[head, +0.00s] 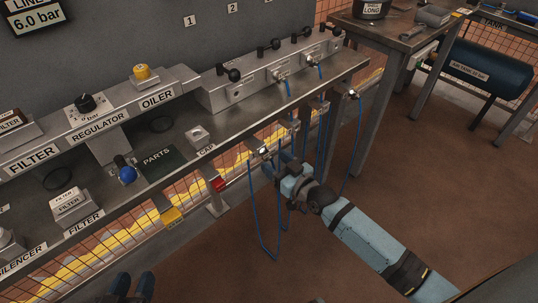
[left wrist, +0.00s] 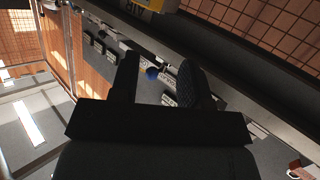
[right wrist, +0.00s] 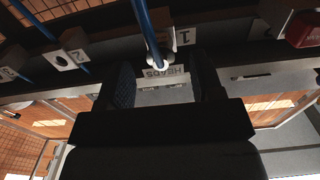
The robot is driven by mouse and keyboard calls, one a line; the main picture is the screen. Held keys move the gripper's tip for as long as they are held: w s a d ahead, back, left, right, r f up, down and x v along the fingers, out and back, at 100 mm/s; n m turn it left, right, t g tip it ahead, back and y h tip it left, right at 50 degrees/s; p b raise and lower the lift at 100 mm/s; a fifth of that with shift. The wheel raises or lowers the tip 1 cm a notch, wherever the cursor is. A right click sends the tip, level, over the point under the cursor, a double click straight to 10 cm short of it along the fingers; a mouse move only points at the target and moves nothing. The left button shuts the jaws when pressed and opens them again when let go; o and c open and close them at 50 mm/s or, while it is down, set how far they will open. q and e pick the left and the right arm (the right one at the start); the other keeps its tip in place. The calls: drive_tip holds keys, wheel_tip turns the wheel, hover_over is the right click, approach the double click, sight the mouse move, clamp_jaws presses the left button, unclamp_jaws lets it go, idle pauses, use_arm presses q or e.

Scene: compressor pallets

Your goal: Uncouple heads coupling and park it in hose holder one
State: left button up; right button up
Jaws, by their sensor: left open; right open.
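In the right wrist view, a label reading HEADS (right wrist: 163,77), upside down, shows between the fingers of my open right gripper (right wrist: 165,86). A blue hose (right wrist: 146,25) ends at a pale metal fitting (right wrist: 158,62) beside it; whether the fingers touch it I cannot tell. A plate marked 1 (right wrist: 185,36) is just beyond. In the head view my right gripper (head: 276,166) is at the bench's front edge, close to a metal coupling (head: 263,151) with a blue hose hanging. My left gripper (head: 130,288) is open and empty at the bottom, away from the bench.
A valve manifold (head: 270,72) on the bench (head: 225,122) carries black-knobbed valves and couplings with blue hoses. More hoses hang from the front rail (head: 353,94). A red part (head: 219,184) is left of my right gripper. A side table (head: 400,38) stands right; the brown floor is open.

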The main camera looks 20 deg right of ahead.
use_arm(q)
drive_tip(key=shift+g+y, duration=0.6)
drive_tip(key=shift+g, duration=0.3)
drive_tip(key=f, duration=0.1)
drive_tip(key=s+a+f+p, duration=0.1)
drive_tip(key=f, duration=0.1)
drive_tip(key=shift+s+a+f+p, duration=0.25)
drive_tip(key=shift+s+a+p, duration=0.1)
drive_tip(key=shift+a, duration=0.05)
use_arm(e)
drive_tip(key=v, duration=1)
drive_tip(key=shift+s, duration=0.35)
drive_tip(key=shift+d+r, duration=0.1)
drive_tip(key=shift+r, duration=0.05)
